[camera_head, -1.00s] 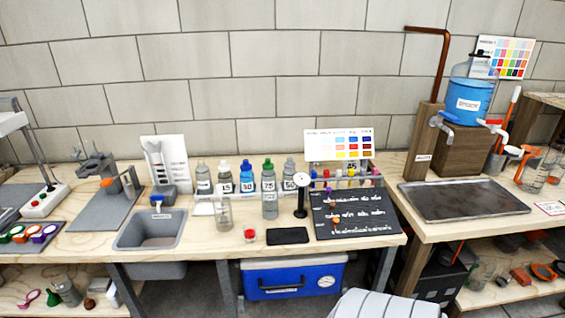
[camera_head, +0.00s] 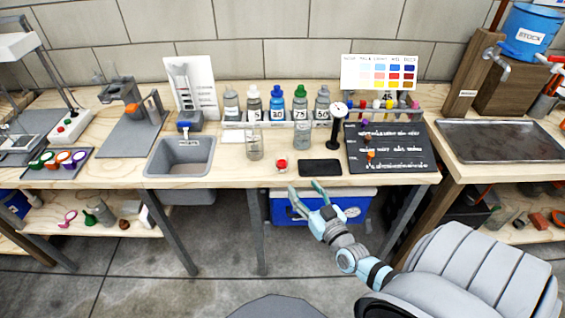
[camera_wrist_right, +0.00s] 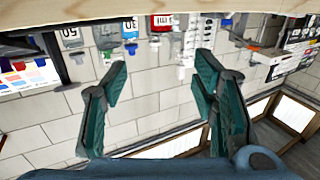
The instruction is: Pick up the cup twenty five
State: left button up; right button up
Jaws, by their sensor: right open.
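A row of capped bottles stands at the back of the bench. The white-capped bottle (camera_head: 254,106) has a label that seems to end in 5; its first digit is unclear. Beside it are the blue-capped bottle marked 30 (camera_head: 277,106), the green-capped bottle marked 75 (camera_head: 300,104) and a grey-capped bottle marked 50 (camera_head: 322,106). Two clear containers (camera_head: 254,145) (camera_head: 302,137) stand in front of the row. I cannot tell which is cup twenty five. My right gripper (camera_head: 304,189) is open and empty, in front of the bench's front edge; its spread fingers show in the right wrist view (camera_wrist_right: 160,80). My left gripper is out of view.
A red-topped small item (camera_head: 281,165) and a black pad (camera_head: 320,168) lie near the front edge. A grey basin (camera_head: 182,156) is left, a black board (camera_head: 390,148) right. A blue cooler (camera_head: 345,204) sits below the bench.

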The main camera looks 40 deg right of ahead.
aim_at(285, 163)
jog(key=b+x, duration=0.5)
jog(key=x, duration=0.8)
jog(key=shift+w, duration=0.25)
jog(key=shift+w+r, duration=0.15)
jog(key=shift+w, duration=0.15)
jog(key=shift+c, duration=0.2)
jog(key=shift+s, duration=0.1)
jog(key=c, duration=1.2)
jog(key=shift+r, duration=0.15)
